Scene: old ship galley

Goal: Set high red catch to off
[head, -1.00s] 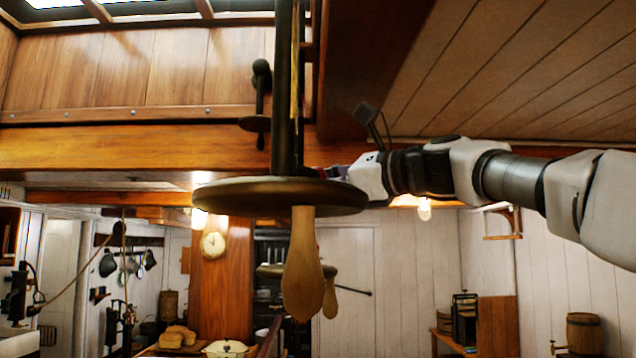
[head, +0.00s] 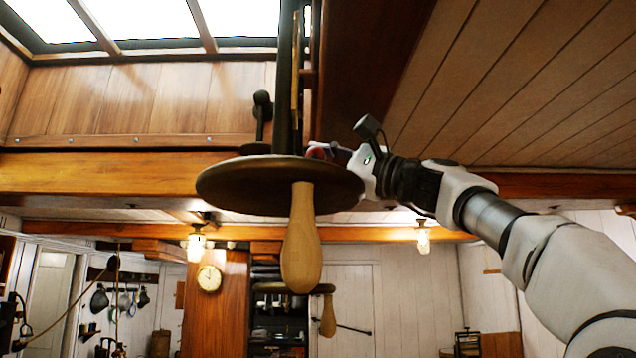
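A small red part (head: 318,152), which may be the red catch, shows just above the dark round disc, beside the dark vertical post. It is small and partly hidden, so I cannot read its setting. My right gripper (head: 340,152) reaches in from the right at the disc's right rear edge. Its fingers point left, close to the red part. The disc covers part of the gripper, and I cannot tell whether it touches the red part or how far its fingers are open. My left gripper is not in view.
The dark disc (head: 235,186) on its post (head: 287,90) stands in front, with a wooden handle (head: 301,245) hanging below. A wooden beam (head: 90,178) crosses behind. The plank ceiling (head: 510,90) is above my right arm. A lamp (head: 196,245) and clock (head: 209,278) are farther back.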

